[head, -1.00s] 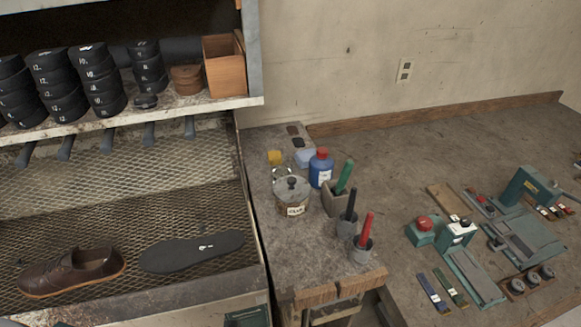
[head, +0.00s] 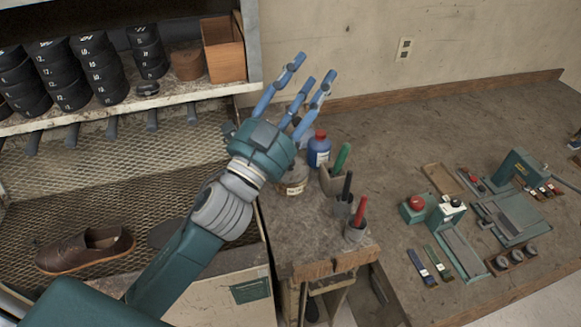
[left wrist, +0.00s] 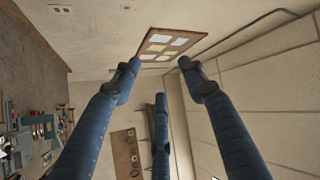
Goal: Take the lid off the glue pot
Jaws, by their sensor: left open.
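The glue pot (head: 292,189) stands on the small grey side bench in the head view. Only part of its body and its pale label show. Its lid is hidden behind my left gripper (head: 310,72). The gripper is in front of and above the pot in the picture, with its blue fingers spread and pointing up toward the wall. I cannot tell its height above the pot. In the left wrist view the open gripper (left wrist: 158,75) has nothing between its fingers and faces the wall and ceiling. My right gripper is not in view.
A blue bottle with red cap (head: 319,150) stands close to the pot's right. A shelf of black rolls (head: 95,65) and a brown shoe (head: 85,250) are left. Sewing gear covers the right bench.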

